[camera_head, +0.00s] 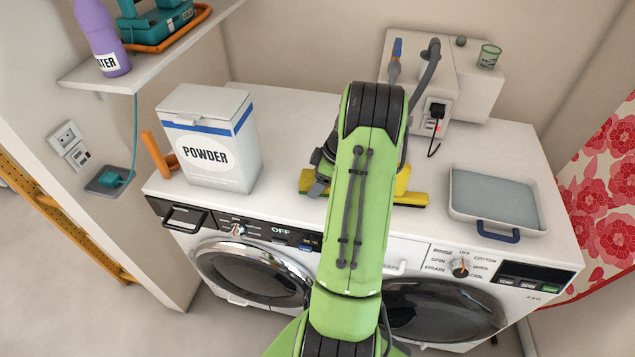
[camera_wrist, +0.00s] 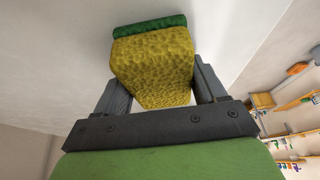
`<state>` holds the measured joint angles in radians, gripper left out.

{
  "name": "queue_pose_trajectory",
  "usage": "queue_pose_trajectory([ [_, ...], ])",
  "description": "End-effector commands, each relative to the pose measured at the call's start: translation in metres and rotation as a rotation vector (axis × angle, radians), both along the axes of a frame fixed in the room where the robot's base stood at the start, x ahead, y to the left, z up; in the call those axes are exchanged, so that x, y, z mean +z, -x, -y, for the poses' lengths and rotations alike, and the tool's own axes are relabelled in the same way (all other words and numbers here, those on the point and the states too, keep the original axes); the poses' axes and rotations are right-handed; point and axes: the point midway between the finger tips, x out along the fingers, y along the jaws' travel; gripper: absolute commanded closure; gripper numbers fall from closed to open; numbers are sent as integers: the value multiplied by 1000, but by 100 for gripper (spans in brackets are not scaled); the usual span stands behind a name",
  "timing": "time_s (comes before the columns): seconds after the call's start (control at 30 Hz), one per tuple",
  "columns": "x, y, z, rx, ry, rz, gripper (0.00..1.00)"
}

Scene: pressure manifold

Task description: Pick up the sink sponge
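The sink sponge (camera_wrist: 153,62) fills the space between the two fingers of my gripper (camera_wrist: 160,80) in the wrist view. It is yellow and porous with a green layer along its far edge. The fingers stand wide apart, one on each side, close against it; whether they press on it I cannot tell. One dark side of my gripper (camera_head: 322,168) shows left of the arm.
A white powder box (camera_head: 215,150) stands left on the white top (camera_head: 285,125). A shallow grey tray (camera_head: 495,200) with a blue handle lies right. A white unit with a hose and plug (camera_head: 436,112) stands behind. Clear surface lies between box and sponge.

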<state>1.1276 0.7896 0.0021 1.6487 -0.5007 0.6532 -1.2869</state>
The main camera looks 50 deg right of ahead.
Motion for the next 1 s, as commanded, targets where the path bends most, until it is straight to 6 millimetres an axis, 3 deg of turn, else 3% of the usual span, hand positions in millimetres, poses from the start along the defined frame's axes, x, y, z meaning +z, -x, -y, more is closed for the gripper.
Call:
queue_pose_trajectory([
  [0.03, 0, 0, 0, 0, 0, 0, 46],
  [0.13, 0, 0, 0, 0, 0, 0, 59],
  [0.43, 9, 0, 0, -1, 0, 0, 59],
  [0.7, 79, 0, 1, 0, 5, 2, 59],
  [0.8, 97, 0, 1, 1, 3, 2, 59],
  [1.0, 106, 0, 0, 0, -1, 0, 59],
])
